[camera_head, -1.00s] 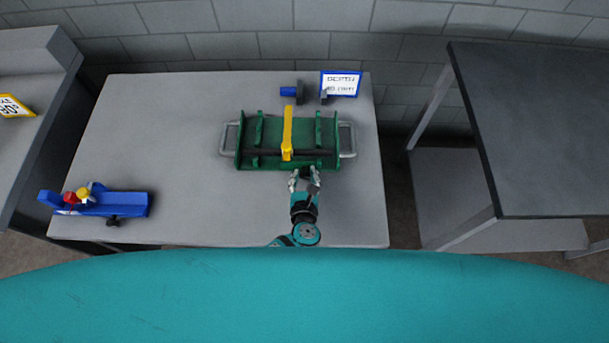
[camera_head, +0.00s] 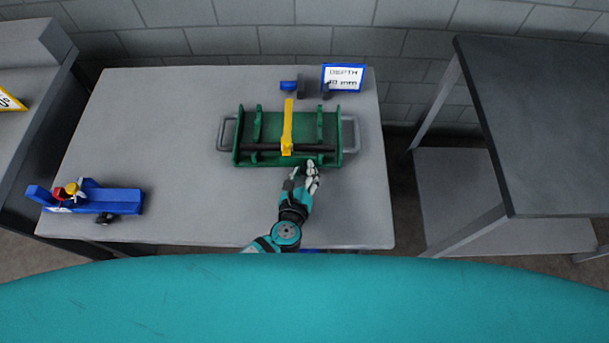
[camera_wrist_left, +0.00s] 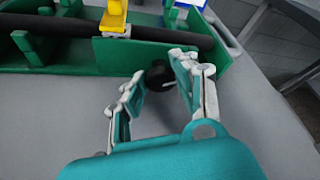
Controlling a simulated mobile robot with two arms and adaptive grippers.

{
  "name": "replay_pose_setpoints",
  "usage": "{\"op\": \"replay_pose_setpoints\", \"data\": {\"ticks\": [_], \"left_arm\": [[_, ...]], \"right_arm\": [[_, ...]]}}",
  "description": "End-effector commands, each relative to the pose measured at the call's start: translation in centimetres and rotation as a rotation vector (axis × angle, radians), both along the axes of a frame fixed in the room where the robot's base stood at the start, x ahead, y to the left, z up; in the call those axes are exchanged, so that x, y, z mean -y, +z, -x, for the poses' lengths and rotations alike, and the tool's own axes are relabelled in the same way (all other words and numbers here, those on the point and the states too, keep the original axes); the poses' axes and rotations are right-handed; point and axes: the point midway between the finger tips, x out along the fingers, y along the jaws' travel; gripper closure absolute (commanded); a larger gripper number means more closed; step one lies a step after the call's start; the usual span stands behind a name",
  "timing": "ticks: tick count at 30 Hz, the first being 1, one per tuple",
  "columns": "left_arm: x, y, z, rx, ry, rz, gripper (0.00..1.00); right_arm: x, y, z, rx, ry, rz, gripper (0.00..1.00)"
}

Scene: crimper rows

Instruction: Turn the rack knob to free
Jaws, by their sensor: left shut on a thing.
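The green rack (camera_head: 270,159) stands on the grey table, with a dark bar (camera_head: 318,148) lying across it and a yellow arm (camera_head: 288,125) over the bar. The small black rack knob (camera_wrist_left: 158,76) is at the rack's near face in the left wrist view. My left gripper (camera_head: 309,168) is at the rack's near side, right of the yellow arm. In the left wrist view its fingers (camera_wrist_left: 158,84) are on both sides of the knob, shut on it. The knob is hidden by the gripper in the head view. My right gripper is not in view.
A blue fixture (camera_head: 118,201) with red and yellow parts is at the table's left front. A sign reading DEPTH 40 mm (camera_head: 343,78) and a blue-and-dark piece (camera_head: 290,86) are behind the rack. A dark table (camera_head: 545,120) stands right, across a gap.

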Motion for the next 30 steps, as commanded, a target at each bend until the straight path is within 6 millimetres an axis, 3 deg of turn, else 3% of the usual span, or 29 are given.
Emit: {"op": "replay_pose_setpoints", "data": {"ticks": [1, 9, 24, 25, 30], "left_arm": [[-0.1, -0.5, 0.1, -0.001, 0.000, 0.027, 1.00], [-0.1, -0.2, 0.0, 0.000, 0.000, 0.126, 1.00], [-0.1, -0.1, 0.0, 0.000, 0.000, 0.147, 1.00], [-0.1, -0.1, 0.0, 0.000, 0.000, 0.147, 0.70], [-0.1, -0.1, 0.0, 0.000, 0.000, 0.147, 0.48]], "right_arm": [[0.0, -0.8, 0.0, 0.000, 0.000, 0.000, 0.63], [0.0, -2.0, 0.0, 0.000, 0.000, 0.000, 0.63], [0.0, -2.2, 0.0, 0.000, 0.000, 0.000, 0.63], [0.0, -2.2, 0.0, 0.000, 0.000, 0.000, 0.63], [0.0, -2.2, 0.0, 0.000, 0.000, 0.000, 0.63]]}}
